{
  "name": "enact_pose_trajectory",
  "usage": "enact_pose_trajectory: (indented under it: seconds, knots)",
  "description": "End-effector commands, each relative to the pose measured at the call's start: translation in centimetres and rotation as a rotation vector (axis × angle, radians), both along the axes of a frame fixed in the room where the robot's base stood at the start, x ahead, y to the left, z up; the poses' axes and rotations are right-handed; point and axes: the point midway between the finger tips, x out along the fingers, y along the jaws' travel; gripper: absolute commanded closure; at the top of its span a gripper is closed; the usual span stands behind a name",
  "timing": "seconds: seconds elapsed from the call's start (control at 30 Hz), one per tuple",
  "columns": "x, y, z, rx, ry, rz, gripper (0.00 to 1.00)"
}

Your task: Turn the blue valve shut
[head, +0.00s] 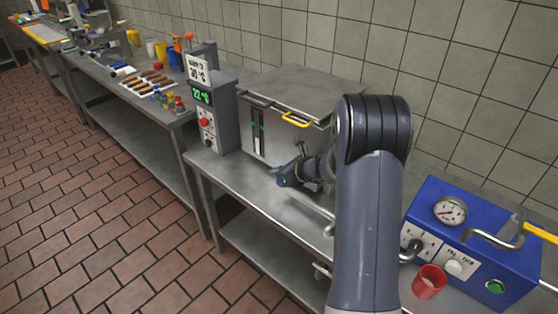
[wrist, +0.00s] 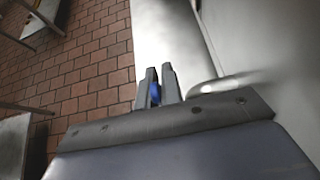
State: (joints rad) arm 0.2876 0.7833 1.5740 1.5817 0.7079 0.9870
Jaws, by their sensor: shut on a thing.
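My gripper (head: 290,178) is in front of the steel box (head: 283,143) on the bench in the head view, low near its front face. In the wrist view, the two grey fingers of my gripper (wrist: 159,78) are close together with a blue piece of the valve (wrist: 155,94) between them. Only a small part of the valve shows; my fingers hide the rest. I cannot tell how far the valve is turned. A bent metal pipe (wrist: 215,84) lies just right of the fingers in the wrist view.
A grey control box (head: 206,112) with a green display reading about 22 °C stands left of the steel box. A blue machine (head: 470,232) with a gauge and a red cup (head: 429,282) are at the right. The tiled wall closes off the back.

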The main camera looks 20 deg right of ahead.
Motion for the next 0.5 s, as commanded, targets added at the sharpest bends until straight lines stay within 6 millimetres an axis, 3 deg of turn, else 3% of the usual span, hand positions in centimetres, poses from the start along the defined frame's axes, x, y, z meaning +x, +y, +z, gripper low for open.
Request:
enact_pose_trajectory:
  seconds: [0.03, 0.5]
  knots:
    - [0.11, 0.12, 0.79, -0.013, 0.019, 0.002, 1.00]
    - [0.69, 0.48, 0.17, -0.093, 0.138, 0.000, 1.00]
